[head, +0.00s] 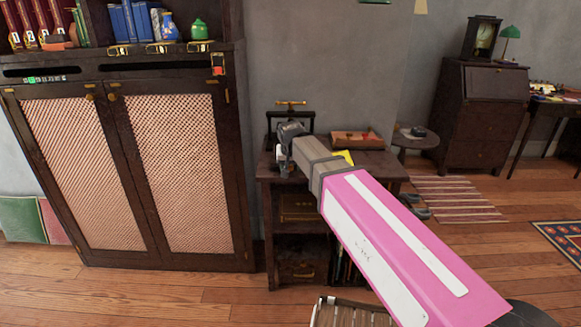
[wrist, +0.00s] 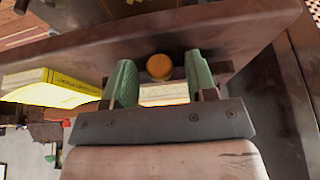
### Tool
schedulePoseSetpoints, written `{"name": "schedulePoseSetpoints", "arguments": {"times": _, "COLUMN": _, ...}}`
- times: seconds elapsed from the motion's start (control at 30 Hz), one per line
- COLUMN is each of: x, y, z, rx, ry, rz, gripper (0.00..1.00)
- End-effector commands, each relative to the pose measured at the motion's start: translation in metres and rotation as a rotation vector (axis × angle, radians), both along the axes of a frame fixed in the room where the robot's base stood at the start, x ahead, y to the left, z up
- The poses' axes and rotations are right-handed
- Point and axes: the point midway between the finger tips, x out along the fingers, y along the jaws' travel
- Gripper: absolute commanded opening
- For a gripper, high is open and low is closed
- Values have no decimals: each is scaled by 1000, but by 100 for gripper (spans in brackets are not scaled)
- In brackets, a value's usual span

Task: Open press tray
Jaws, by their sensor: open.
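A small dark wooden stand (head: 385,167) carries a black press with a brass handle (head: 290,103) on its top. My gripper (head: 289,135) is over the stand's front left, by the press. In the wrist view my gripper (wrist: 161,64) is open, with its two green fingers apart. A round brass knob (wrist: 159,67) shows between the fingertips, against a dark wooden part (wrist: 235,28). I cannot tell whether the fingers touch the knob. No tray can be made out clearly; my arm hides part of the stand in the head view.
A reddish open box (head: 352,139) sits on the stand's top, with something yellow (head: 344,156) before it. A yellow book (wrist: 50,80) shows in the wrist view. A tall cabinet (head: 125,170) stands left, a round side table (head: 416,141) right.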

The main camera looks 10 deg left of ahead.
Motion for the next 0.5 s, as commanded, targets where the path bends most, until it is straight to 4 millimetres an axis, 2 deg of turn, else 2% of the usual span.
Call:
{"name": "schedulePoseSetpoints", "arguments": {"times": 0.17, "x": -5, "y": -1, "z": 10, "rx": 1, "ry": -1, "rz": 0, "gripper": 52}}
{"name": "schedulePoseSetpoints", "arguments": {"times": 0.5, "x": -26, "y": -6, "z": 61, "rx": 1, "ry": -2, "rz": 0, "gripper": 52}}
